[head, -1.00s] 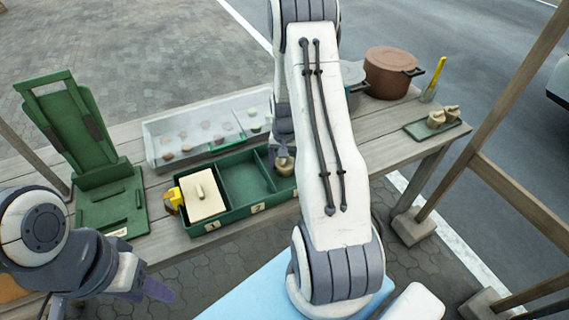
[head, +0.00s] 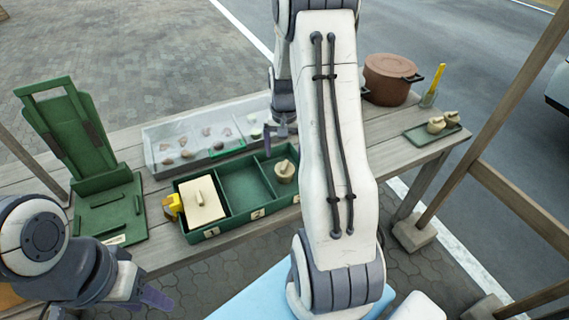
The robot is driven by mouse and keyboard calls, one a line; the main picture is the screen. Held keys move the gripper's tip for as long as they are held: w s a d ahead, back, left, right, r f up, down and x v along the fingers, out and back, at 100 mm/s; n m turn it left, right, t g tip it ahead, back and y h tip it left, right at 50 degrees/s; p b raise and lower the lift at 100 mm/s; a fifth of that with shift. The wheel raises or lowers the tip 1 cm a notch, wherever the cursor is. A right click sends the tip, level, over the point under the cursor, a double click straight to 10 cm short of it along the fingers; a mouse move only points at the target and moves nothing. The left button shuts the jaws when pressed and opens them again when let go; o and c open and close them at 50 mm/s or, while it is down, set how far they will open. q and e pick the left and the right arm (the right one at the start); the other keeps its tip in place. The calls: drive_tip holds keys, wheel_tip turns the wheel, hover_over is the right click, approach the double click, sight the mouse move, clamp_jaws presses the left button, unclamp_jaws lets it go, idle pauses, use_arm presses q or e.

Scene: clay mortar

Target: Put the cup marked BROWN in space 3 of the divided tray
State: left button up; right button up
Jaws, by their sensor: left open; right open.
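The green divided tray (head: 228,222) stands on the wooden table, with label 1 at its left space and label 2 at its middle space. A small tan cup with a knob on top (head: 285,171) stands in the right-hand space; any marking on it is too small to read. My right gripper (head: 281,132) is open and empty, above and behind that cup, apart from it. A cream lidded block (head: 203,201) fills the left space, and the middle space is empty. My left gripper (head: 150,298) is open at the lower left, away from the tray.
A clear bin (head: 160,170) with several small lumps lies behind the tray. A green stand (head: 75,130) is at left. A brown pot (head: 388,80), a yellow-handled tool in a holder (head: 430,95) and a small green board (head: 415,137) with similar cups are at right.

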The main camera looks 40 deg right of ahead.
drive_tip(key=shift+r, duration=1.7)
drive_tip(key=s+a+r+n, duration=0.2)
drive_tip(key=a+r+n, duration=0.15)
drive_tip(key=a, duration=0.65)
drive_tip(key=s+a+r+n, duration=0.1)
drive_tip(key=a+r+n, duration=0.25)
drive_tip(key=a, duration=0.75)
drive_tip(key=s+a+r+n, duration=0.1)
drive_tip(key=s+a+n, duration=0.4)
drive_tip(key=s, duration=0.4)
drive_tip(key=s+a+r+n+y, duration=0.1)
drive_tip(key=s+a+n, duration=0.3)
drive_tip(key=s+a, duration=0.3)
drive_tip(key=shift+s+a+n, duration=0.25)
drive_tip(key=shift+s+n, duration=0.15)
drive_tip(key=shift+s, duration=0.7)
